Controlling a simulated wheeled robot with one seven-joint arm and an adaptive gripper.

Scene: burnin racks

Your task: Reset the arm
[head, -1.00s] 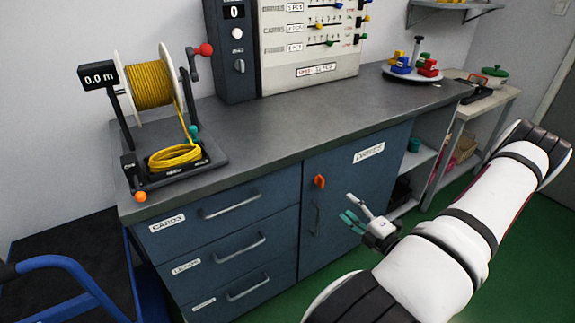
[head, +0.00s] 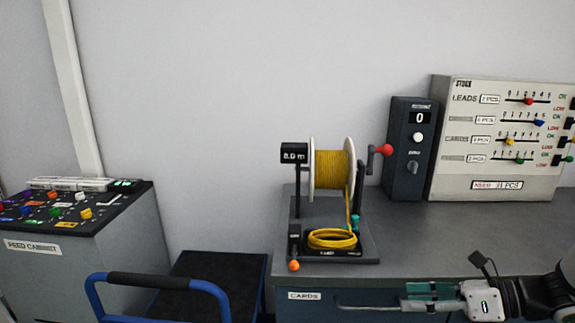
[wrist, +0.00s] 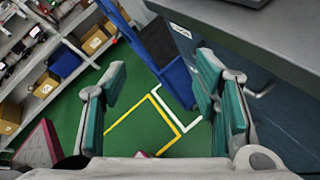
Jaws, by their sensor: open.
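My gripper (head: 405,297) shows at the lower right of the head view, pointing left in front of the counter's drawer front. In the wrist view my gripper (wrist: 165,100) has its two teal-padded fingers wide apart with nothing between them. Green floor with yellow and white lines shows between the fingers. My arm comes in from the right edge of the head view, and most of it is out of frame.
The grey counter (head: 430,238) carries a yellow cable reel (head: 333,172), a dark counter box (head: 408,150) and a stock panel (head: 498,140). A blue-railed step (head: 160,285) stands left of it, beside the feed cabinet (head: 95,265). Shelves with boxes (wrist: 40,85) show in the wrist view.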

